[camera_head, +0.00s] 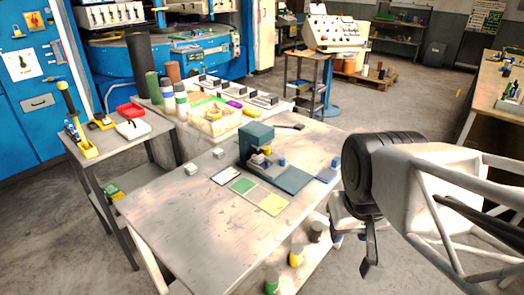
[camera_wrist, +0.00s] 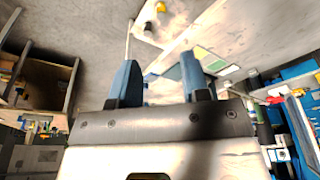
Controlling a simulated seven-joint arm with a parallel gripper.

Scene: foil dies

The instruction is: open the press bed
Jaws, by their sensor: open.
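The press (camera_head: 257,145) is a small dark teal machine standing upright on the worktable (camera_head: 190,225). Its bed is a low part at its front right, too small to tell whether it is open or shut. My gripper shows in the wrist view (camera_wrist: 160,82) with two blue fingers apart and nothing between them. In the head view my arm is at the right, away from the press, and its fingers are hard to make out there. The wrist view shows the table tilted, beyond the fingers.
Two pale blocks (camera_head: 191,168) lie at the left. The table's front is clear.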

